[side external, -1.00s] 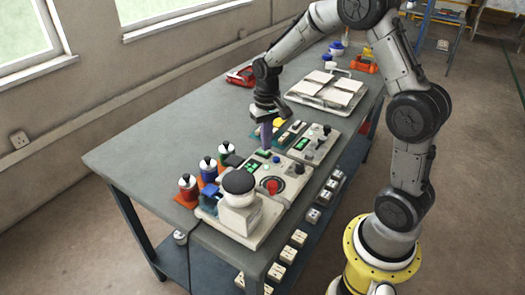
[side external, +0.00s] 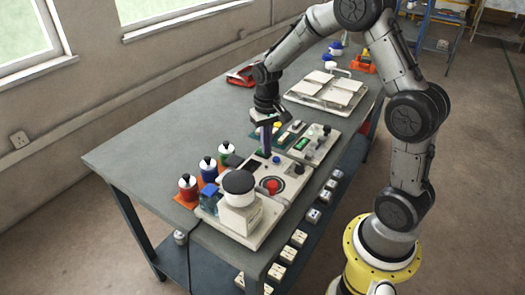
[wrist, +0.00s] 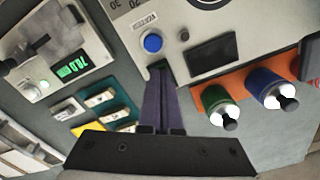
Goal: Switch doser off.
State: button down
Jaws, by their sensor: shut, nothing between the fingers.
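The doser (side external: 292,168) is the pale panel unit with a round dial and red centre (side external: 272,186), on the near part of the bench. Its blue button (wrist: 152,43) and dark, unlit display (wrist: 208,57) show in the wrist view. My gripper (wrist: 158,68) is shut and empty, with its purple fingers pointing down at the doser's edge below the blue button. A small dark green part shows at the fingertips; the fingers partly hide it, and I cannot tell whether they touch it. My gripper also shows in the side view (side external: 266,148).
Red, blue and green bottles (side external: 187,186) stand left of the doser. A second unit (side external: 320,142) with a lit green display stands behind it. A tray of white tiles (side external: 327,90) lies farther back. The bench's left side is clear.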

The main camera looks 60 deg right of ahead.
jog(key=shift+f, duration=0.1)
jog(key=shift+r, duration=3.55)
jog(key=s+a+r+n+t, duration=0.35)
jog(key=s+a+r, duration=0.5)
jog(key=r, duration=0.45)
jog(key=s+a+f+n+t, duration=0.2)
jog(key=s+f, duration=0.1)
jog(key=s, duration=0.9)
jog(key=shift+s+a+f, duration=0.15)
jog(key=shift+s+f, duration=0.2)
